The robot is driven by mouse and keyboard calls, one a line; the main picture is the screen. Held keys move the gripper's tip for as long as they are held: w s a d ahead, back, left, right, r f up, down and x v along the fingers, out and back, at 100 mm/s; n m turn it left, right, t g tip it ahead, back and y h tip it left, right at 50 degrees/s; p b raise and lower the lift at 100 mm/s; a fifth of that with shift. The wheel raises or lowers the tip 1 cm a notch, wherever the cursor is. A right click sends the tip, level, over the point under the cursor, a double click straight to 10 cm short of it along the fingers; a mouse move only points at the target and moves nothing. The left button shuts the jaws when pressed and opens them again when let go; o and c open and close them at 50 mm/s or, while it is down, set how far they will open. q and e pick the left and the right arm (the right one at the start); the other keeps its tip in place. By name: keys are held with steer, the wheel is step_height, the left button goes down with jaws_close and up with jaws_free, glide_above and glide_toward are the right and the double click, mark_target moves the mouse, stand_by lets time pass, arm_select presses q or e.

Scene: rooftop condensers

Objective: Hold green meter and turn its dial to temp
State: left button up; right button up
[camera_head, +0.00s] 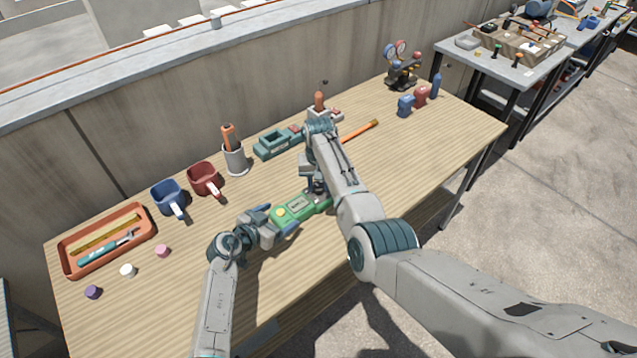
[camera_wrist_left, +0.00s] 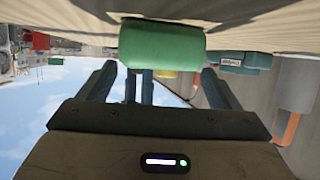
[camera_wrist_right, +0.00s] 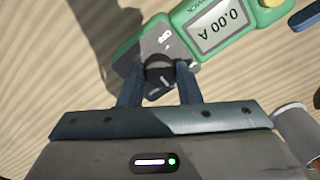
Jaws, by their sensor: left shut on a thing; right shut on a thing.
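The green meter (camera_head: 291,212) is held just above or on the wooden table near its front; I cannot tell if it touches the wood. My left gripper (camera_head: 274,221) is shut on the meter's left end, with one finger on each side. That green end also shows in the left wrist view (camera_wrist_left: 162,42). My right gripper (camera_wrist_right: 160,82) points down over the meter's other end and is shut on its black dial (camera_wrist_right: 159,68). The display (camera_wrist_right: 222,22) reads 0.00 A. The gripper hides most of the dial's markings, so its pointed setting cannot be read.
An orange tray (camera_head: 65,258) with tools is at the left. A blue mug (camera_head: 167,194), a red mug (camera_head: 203,178) and a grey cup (camera_head: 236,160) stand behind the meter. Several small caps lie front left.

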mark_target(319, 187)
steer(key=m, duration=1)
steer(key=shift+d+m, duration=0.1)
steer(key=shift+m, duration=0.3)
arm_select(q)
steer(key=shift+a, duration=0.1)
arm_select(e)
steer(key=o, duration=1)
steer(key=shift+r, duration=0.45)
step_height(319, 187, up, 11)
steer(key=shift+r, duration=0.1)
